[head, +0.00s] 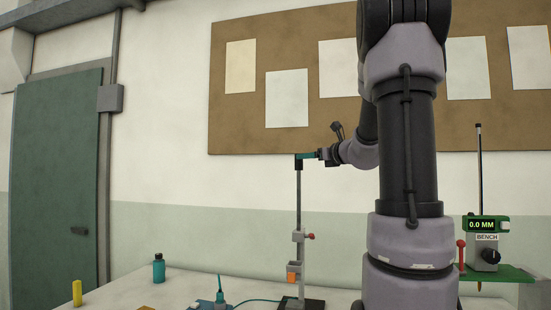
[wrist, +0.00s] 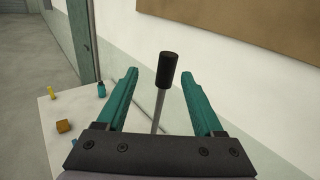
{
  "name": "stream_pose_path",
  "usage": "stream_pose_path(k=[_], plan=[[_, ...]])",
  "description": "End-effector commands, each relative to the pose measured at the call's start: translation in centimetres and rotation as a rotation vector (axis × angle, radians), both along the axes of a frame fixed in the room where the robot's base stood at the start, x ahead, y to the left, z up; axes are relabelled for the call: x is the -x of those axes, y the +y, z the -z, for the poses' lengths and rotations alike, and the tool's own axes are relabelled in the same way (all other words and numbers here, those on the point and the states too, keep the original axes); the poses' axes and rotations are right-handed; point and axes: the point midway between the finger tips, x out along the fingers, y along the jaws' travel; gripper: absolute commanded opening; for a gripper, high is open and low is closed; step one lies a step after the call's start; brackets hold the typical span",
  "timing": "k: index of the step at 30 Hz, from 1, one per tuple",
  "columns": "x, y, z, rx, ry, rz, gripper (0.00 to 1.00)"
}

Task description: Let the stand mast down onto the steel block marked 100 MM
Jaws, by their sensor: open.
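A stand with a thin upright grey mast (head: 298,205) rises from a dark base (head: 301,304) on the table. The mast has a black cap, which shows in the wrist view (wrist: 167,70). My gripper (head: 302,157) is at the mast's top. In the wrist view its teal fingers (wrist: 160,76) are open, with the capped mast between them in the picture, apart from both. A grey clamp with a red knob (head: 310,236) sits on the mast, above a grey holder with an orange piece (head: 292,278). I cannot make out a steel block marked 100 MM.
A readout showing 0.0 MM (head: 481,225) stands above a BENCH-labelled unit at right, on a green shelf (head: 500,272). A teal bottle (head: 159,268), a yellow piece (head: 77,293) and an orange-brown block (wrist: 64,126) are on the table. My arm hides part of the right side.

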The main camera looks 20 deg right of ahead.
Motion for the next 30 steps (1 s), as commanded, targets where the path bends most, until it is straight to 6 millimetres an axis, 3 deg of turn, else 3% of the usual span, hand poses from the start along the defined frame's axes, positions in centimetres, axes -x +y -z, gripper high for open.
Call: stream_pose_path(k=[2, 5, 21, 30], plan=[[-0.5, -1.4, -0.1, -0.050, -0.010, 0.032, 0.69], [-1.1, -1.8, -0.3, -0.071, -0.016, 0.045, 0.69], [-9.8, 0.0, -0.3, -0.068, -0.015, 0.043, 0.69], [-11.2, 0.3, -0.3, -0.067, -0.016, 0.044, 0.69]])
